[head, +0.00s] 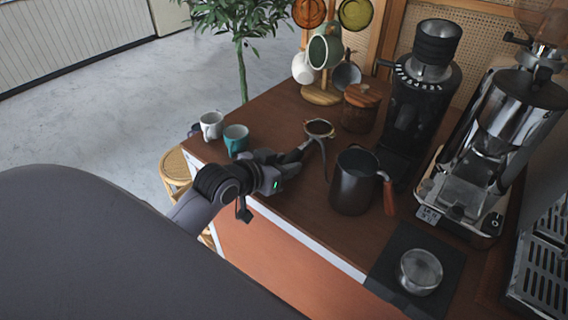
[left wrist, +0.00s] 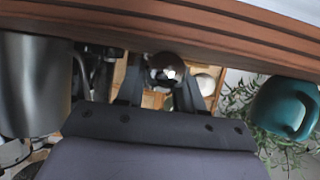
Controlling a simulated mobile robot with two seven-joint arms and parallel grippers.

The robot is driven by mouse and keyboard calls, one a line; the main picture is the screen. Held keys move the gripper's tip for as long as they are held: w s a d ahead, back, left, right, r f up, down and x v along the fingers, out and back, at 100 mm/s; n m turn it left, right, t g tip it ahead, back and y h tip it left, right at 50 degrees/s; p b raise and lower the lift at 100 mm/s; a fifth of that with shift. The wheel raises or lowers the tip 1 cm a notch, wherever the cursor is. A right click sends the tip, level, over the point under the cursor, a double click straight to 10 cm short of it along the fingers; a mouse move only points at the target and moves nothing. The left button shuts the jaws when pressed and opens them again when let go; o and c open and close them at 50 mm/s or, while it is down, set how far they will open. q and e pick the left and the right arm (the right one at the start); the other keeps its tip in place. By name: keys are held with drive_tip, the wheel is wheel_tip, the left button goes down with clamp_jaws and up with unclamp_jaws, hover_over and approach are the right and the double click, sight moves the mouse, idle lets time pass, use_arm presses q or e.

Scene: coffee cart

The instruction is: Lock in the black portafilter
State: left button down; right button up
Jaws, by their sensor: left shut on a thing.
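The portafilter (head: 319,128) shows in the head view with a round metal rim and a dark basket, beside the black pitcher. My left gripper (head: 303,151) is shut on its handle at the near side of the basket, over the cart top. The fingers cover most of the handle. In the left wrist view, a dark rounded part of the portafilter (left wrist: 165,68) with a bright glint sits between the fingers of the left gripper (left wrist: 170,88). My right gripper is not in view. No group head is visible.
A black pitcher (head: 355,182) with a wooden handle stands right of the gripper. A teal cup (head: 236,139) and a white cup (head: 211,124) stand left. Grinders (head: 420,95) (head: 505,130) stand behind. A slatted metal tray (head: 545,265) shows at the right edge. A metal cup (head: 420,270) sits on a dark mat (head: 402,245).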

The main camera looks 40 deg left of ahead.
use_arm(q)
drive_tip(key=shift+r, duration=2.65)
